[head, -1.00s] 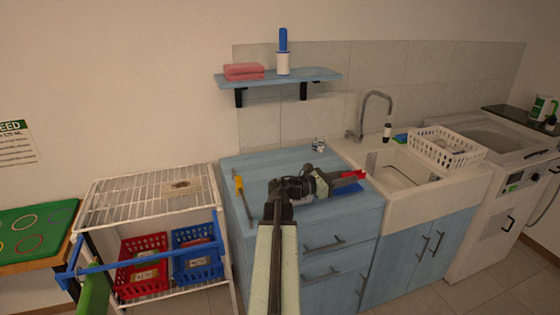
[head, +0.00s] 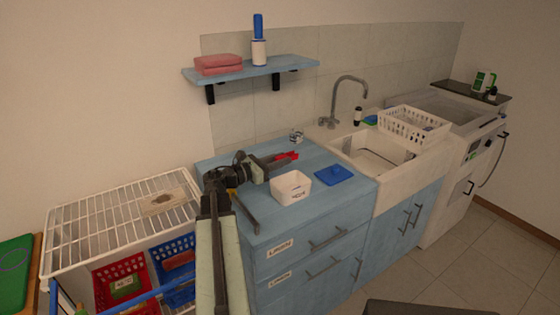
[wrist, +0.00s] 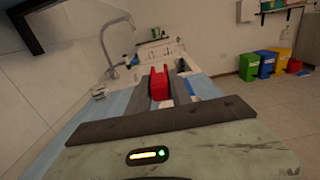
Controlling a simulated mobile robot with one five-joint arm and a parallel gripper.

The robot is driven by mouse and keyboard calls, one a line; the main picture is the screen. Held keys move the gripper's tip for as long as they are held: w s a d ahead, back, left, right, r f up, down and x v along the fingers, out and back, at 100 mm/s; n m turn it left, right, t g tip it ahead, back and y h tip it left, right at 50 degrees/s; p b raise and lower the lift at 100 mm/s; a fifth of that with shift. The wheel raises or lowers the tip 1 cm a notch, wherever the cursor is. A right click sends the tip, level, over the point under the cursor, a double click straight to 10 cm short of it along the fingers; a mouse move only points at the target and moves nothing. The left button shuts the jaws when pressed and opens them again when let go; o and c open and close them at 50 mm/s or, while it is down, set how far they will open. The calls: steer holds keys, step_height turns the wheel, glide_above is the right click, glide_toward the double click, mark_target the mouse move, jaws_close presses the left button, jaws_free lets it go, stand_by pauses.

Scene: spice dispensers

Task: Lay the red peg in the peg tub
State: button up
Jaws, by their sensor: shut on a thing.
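The red peg (head: 287,156) is at the tip of my gripper (head: 280,160), over the blue counter. In the wrist view the red peg (wrist: 159,83) stands between the two dark fingers of my gripper (wrist: 159,92), which is shut on it. A small white tub (head: 291,188) with dark lettering on its front stands on the counter, nearer the camera than the peg. I take it for the peg tub; its lettering is too small to read. The peg is beyond the tub's rear rim, not over its opening.
A blue cloth (head: 333,175) lies right of the tub. A small jar (head: 296,136) stands at the counter's back, near the sink (head: 375,155). A wall shelf (head: 250,71) hangs above. A white wire rack (head: 120,222) with red and blue baskets stands left.

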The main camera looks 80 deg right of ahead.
steer(key=f+b, duration=0.1)
steer(key=f, duration=0.1)
steer(key=f+b, duration=0.1)
steer(key=b, duration=0.1)
steer(key=f+b, duration=0.2)
steer(key=shift+s+d+f, duration=0.1)
steer(key=shift+s+f, duration=0.2)
steer(key=shift+f, duration=0.05)
steer(key=o, duration=1.1)
steer(key=shift+c, duration=0.2)
steer(key=shift+w, duration=0.1)
